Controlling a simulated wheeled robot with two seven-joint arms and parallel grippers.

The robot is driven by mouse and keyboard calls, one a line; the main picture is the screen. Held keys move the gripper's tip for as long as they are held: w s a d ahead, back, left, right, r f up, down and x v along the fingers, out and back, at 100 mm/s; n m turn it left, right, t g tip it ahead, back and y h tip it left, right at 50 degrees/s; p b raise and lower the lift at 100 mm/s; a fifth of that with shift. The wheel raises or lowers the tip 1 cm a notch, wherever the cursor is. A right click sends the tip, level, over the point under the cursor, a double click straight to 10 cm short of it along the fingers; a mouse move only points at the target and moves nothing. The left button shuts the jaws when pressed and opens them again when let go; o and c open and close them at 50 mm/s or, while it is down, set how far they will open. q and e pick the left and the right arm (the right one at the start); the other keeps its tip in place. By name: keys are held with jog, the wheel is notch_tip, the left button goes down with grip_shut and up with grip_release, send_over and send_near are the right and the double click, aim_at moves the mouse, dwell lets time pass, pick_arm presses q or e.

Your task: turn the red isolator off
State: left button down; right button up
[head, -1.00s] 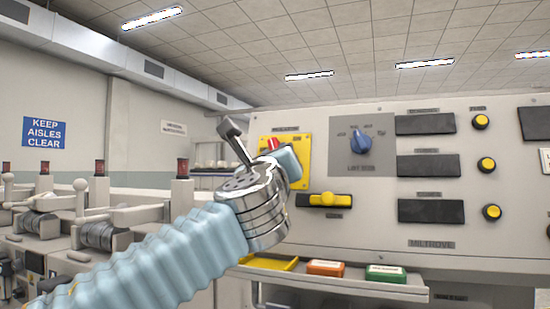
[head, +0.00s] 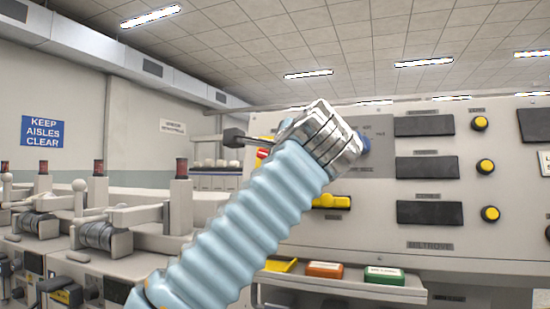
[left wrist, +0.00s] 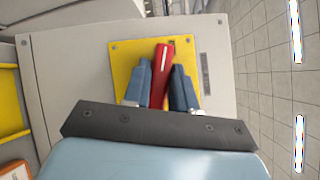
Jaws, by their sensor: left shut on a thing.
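The red isolator handle (left wrist: 160,75) stands on a yellow plate (left wrist: 125,52) on the grey machine panel. In the left wrist view the two blue-grey fingers of my left gripper (left wrist: 161,80) lie on either side of the handle, shut on it. In that view the handle leans slightly, in line with the fingers. In the head view only a small red part of the isolator (head: 262,153) shows; my left wrist and forearm hide the rest, and the fingertips. My right gripper is not in view.
Right of my wrist is a blue rotary knob (head: 364,146), partly hidden. A yellow switch (head: 332,201) sits below my wrist. A shelf (head: 345,286) below holds an orange box (head: 325,269) and a green box (head: 384,275). Dark displays and yellow buttons fill the panel's right.

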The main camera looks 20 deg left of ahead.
pick_arm(q)
jog(key=shift+n+g, duration=0.5)
jog(key=shift+n, duration=0.4)
jog(key=c, duration=1)
grip_release()
jog(key=v, duration=1.3)
jog(key=shift+s+d+r, duration=0.2)
jog(key=shift+s, duration=0.1)
